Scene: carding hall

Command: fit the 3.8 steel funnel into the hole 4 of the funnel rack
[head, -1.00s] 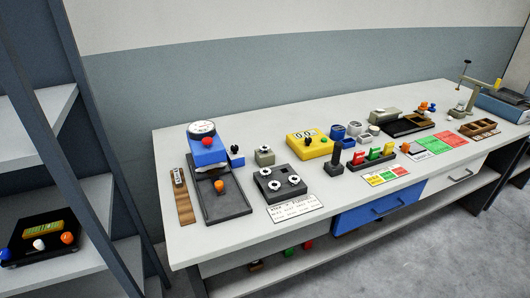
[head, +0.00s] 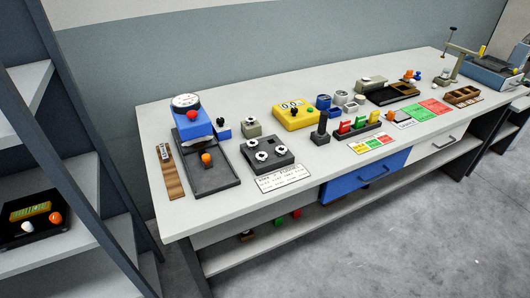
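A dark grey block (head: 250,164) on the bench holds several pale round pieces with dark centres, such as one at its front right (head: 281,154). It may be the funnel rack, but hole numbers are too small to read. A white printed card (head: 282,178) lies in front of it, its text illegible. I cannot tell which thing is the 3.8 steel funnel. Small grey round pieces (head: 350,107) stand near the middle back of the bench, too small to identify. My gripper is not in view.
The long pale bench (head: 210,215) carries a blue dial device (head: 188,123) on a dark base, a yellow box (head: 290,119), a row of coloured pieces (head: 359,123) and a dark tray (head: 388,96). A shelf unit (head: 60,190) stands at left. Grey floor (head: 400,240) in front is clear.

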